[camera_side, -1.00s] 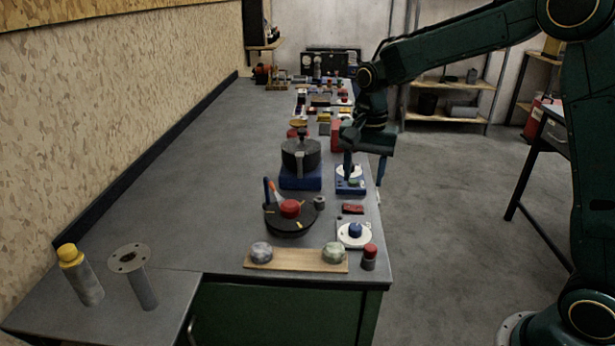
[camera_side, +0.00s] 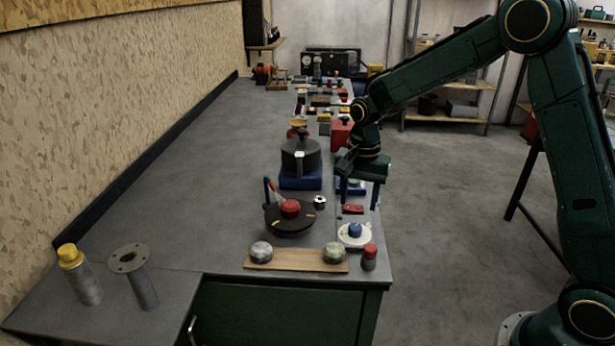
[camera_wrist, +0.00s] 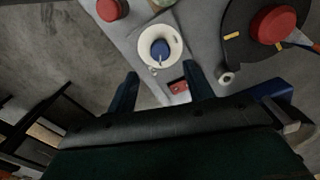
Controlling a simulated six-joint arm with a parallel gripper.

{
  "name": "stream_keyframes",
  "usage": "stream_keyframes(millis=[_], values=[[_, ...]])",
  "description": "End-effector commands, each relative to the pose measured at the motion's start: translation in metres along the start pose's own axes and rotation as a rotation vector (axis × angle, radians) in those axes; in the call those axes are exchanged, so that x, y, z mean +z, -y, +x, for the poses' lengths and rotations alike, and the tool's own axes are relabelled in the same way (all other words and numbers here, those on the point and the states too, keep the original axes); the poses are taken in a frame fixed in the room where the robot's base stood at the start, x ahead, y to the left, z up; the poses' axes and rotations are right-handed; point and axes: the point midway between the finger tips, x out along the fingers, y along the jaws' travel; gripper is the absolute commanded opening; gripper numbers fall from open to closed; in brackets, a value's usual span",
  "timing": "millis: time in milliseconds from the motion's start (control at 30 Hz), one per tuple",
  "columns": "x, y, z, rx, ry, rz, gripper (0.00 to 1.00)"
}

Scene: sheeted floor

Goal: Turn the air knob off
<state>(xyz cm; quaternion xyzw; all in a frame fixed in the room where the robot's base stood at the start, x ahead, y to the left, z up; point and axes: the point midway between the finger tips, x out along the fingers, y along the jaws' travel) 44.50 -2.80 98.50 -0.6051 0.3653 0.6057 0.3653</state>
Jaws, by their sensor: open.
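A blue knob (camera_side: 355,230) sits on a round white dial plate (camera_side: 342,240) near the front right of the bench. In the wrist view the blue knob (camera_wrist: 160,49) has a light pointer mark, with the white plate (camera_wrist: 176,39) around it. No readable label shows which knob is the air knob. A red knob (camera_side: 290,207) sits on a black round base (camera_side: 288,226) to the left. My gripper (camera_side: 359,202) is open and empty, above and behind the blue knob. In the wrist view its two fingers (camera_wrist: 163,84) are spread apart, with the knob beyond their tips, untouched.
A small red block (camera_side: 353,209) lies between my gripper and the white plate. A red-topped cylinder (camera_side: 369,257) and a wooden strip (camera_side: 296,260) with two round knobs stand in front. A black pot-like vessel (camera_side: 299,155) stands behind left.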

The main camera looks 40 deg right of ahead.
Motion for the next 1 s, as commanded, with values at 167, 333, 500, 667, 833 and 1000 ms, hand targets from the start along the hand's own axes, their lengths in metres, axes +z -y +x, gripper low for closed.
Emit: stream_keyframes(millis=[167,333,500,667,833,1000], values=[[0.001,-0.001,0.029,0.003,0.002,0.000,0.52],[0.001,-0.001,0.053,0.003,0.002,0.000,0.52],[0.000,0.000,0.070,0.002,0.002,0.000,0.52],[0.000,0.000,0.078,0.000,0.001,0.000,0.52],[0.000,0.000,0.080,0.000,0.001,0.000,0.52],[0.000,0.000,0.080,0.000,0.001,0.000,0.48]])
